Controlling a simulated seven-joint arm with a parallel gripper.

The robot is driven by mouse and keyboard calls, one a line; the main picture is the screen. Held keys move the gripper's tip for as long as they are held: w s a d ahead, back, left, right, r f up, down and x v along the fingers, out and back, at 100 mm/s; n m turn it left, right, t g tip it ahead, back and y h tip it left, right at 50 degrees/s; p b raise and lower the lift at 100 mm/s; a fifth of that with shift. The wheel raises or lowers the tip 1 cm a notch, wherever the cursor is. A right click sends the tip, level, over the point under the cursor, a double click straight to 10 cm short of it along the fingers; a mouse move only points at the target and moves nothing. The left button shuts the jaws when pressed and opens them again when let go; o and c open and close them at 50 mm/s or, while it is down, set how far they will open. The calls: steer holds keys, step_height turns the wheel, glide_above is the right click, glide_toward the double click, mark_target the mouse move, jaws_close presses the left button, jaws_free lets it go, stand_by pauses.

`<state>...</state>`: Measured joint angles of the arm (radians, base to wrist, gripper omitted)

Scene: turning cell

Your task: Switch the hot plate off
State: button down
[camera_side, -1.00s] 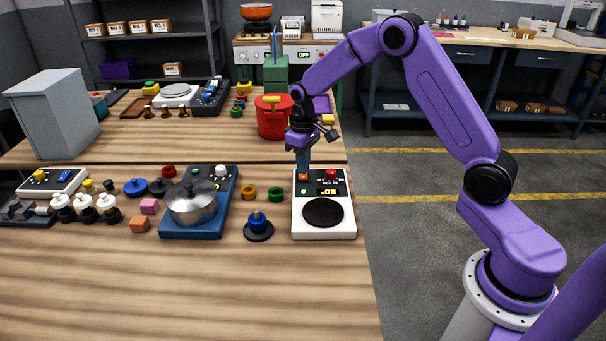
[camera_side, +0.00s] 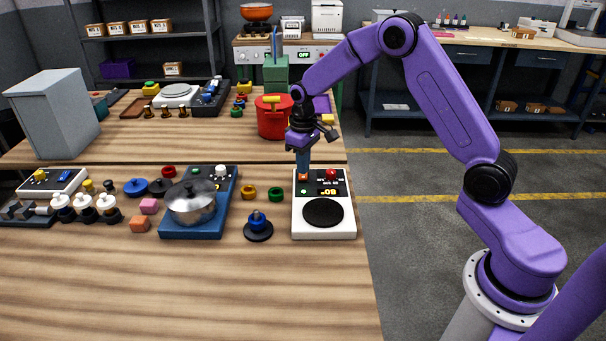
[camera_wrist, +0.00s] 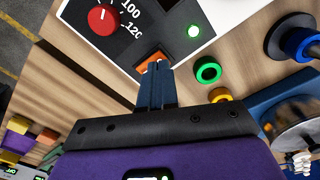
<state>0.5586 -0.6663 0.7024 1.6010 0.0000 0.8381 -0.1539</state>
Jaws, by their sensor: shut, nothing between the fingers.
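The hot plate is a white unit (camera_side: 324,234) with a round black disc (camera_side: 323,212) and a dark panel at its far end. The panel carries a red knob (camera_wrist: 102,20), an orange rocker switch (camera_wrist: 150,62) and a small green lamp (camera_wrist: 194,31), which looks lit in the wrist view. Orange digits show on the panel in the side view, too small to read surely. My gripper (camera_side: 303,177) is shut and empty, pointing down, its tips at the orange switch. The tips hide part of the switch; whether they press it I cannot tell.
A blue unit (camera_side: 172,228) bearing a lidded metal pot (camera_side: 192,206) stands left. Yellow and green rings and a blue-knobbed black piece (camera_side: 258,228) lie between. A red bucket (camera_side: 270,122) stands behind my gripper. The front of the table is clear.

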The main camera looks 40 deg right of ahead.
mark_target(303, 177)
steer(key=shift+f, duration=0.95)
stand_by(0.7)
steer(key=shift+r, duration=3.5)
steer(key=s+a+r+n, duration=0.25)
steer(key=s+a, duration=0.35)
steer(key=s, duration=0.3)
steer(key=s+a+r+n, duration=0.25)
steer(key=s+a, duration=0.25)
steer(key=s, duration=0.4)
steer(key=s+d+n, duration=0.3)
steer(key=s+n, duration=0.1)
steer(key=s, duration=1.5)
steer(key=shift+s+r+n, duration=0.15)
steer(key=shift+r+n, duration=0.05)
steer(key=shift+n, duration=0.1)
steer(key=shift+d, duration=0.1)
